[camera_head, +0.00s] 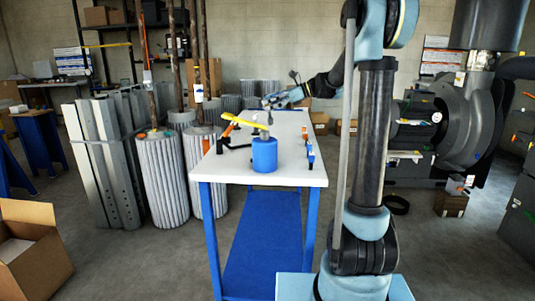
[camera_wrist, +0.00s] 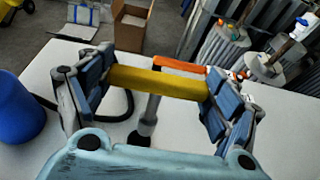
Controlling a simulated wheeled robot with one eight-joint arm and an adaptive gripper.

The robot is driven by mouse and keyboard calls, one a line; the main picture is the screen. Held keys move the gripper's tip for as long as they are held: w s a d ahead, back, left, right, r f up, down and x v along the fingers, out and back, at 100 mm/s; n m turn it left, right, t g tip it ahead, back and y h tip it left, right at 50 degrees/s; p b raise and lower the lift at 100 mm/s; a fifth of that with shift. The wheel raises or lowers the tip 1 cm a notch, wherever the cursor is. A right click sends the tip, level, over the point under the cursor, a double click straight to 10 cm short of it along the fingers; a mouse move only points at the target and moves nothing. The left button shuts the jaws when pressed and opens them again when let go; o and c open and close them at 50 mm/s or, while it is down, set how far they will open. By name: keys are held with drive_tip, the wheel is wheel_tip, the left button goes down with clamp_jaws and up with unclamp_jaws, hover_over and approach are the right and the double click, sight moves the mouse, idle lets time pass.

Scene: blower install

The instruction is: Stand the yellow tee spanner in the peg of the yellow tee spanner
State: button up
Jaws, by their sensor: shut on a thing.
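The yellow tee spanner (camera_wrist: 155,83) lies across my gripper in the wrist view, its yellow bar between the two blue-padded fingers. My gripper (camera_wrist: 158,92) is shut on this bar. A grey and black shaft (camera_wrist: 148,116) shows below the bar, close to upright; whether it belongs to the yellow spanner I cannot tell. In the head view the yellow spanner (camera_head: 239,121) is over the left part of the white table, with my gripper (camera_head: 262,118) at its right end. I cannot make out the peg of the yellow spanner clearly.
A blue cylinder (camera_head: 264,155) stands on the white table (camera_head: 270,178) near its front; it also shows at left in the wrist view (camera_wrist: 16,110). An orange bar (camera_wrist: 180,66) is just beyond the yellow one. Blue-and-orange items (camera_head: 309,148) line the table's right edge.

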sight(270, 118)
drive_tip(key=shift+d+f+y, duration=0.15)
drive_tip(key=shift+f+y, duration=0.55)
drive_tip(key=shift+f, duration=0.35)
drive_tip(key=shift+d, duration=0.1)
drive_tip(key=shift+f, duration=0.1)
drive_tip(key=shift+f, duration=2.4)
drive_tip(key=shift+f, duration=0.95)
drive_tip(key=o, duration=1.3)
